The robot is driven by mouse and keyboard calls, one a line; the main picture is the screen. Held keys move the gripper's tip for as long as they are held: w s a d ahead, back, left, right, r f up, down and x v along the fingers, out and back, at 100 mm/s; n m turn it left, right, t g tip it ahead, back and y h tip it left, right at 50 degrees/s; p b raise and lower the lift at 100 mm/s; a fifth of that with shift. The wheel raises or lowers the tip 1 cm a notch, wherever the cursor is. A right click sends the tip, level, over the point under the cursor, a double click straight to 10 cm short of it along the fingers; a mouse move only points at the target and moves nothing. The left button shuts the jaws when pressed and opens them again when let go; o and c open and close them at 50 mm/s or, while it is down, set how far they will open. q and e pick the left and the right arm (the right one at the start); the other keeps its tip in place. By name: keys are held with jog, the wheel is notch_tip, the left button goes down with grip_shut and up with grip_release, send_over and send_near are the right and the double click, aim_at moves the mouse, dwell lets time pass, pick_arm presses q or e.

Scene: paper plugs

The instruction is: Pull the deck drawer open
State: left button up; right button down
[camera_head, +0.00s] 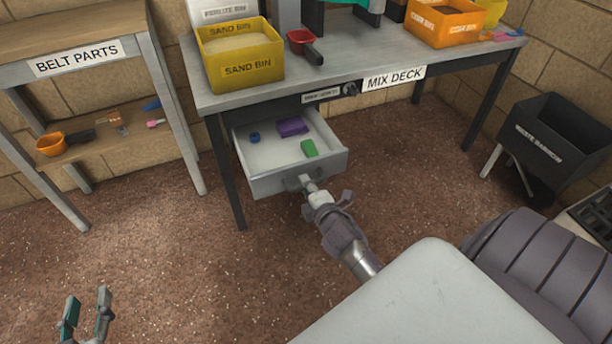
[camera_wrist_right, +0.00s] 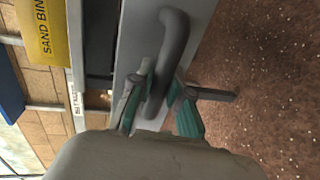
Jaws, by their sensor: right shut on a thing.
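The deck drawer (camera_head: 270,181) is pulled out from under the mix deck (camera_head: 350,68), and its inside shows in the head view. A blue piece (camera_head: 255,137), a purple piece (camera_head: 291,127) and a green piece (camera_head: 309,148) lie in it. My right gripper (camera_head: 308,186) is at the drawer front, shut on the dark handle. In the right wrist view the curved handle (camera_wrist_right: 175,50) runs between the fingers of the right gripper (camera_wrist_right: 160,95). My left gripper (camera_head: 88,312) is open and empty at the lower left, away from the drawer.
A yellow sand bin (camera_head: 242,58), a red scoop (camera_head: 303,42) and an orange bin (camera_head: 445,22) stand on the deck. The belt parts shelf (camera_head: 75,30) is at left. A dark waste barrow (camera_head: 555,135) stands at right. The floor before the drawer is clear beside my arm.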

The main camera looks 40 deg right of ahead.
jog(key=c, duration=1.1)
grip_release()
jog(key=v, duration=1.2)
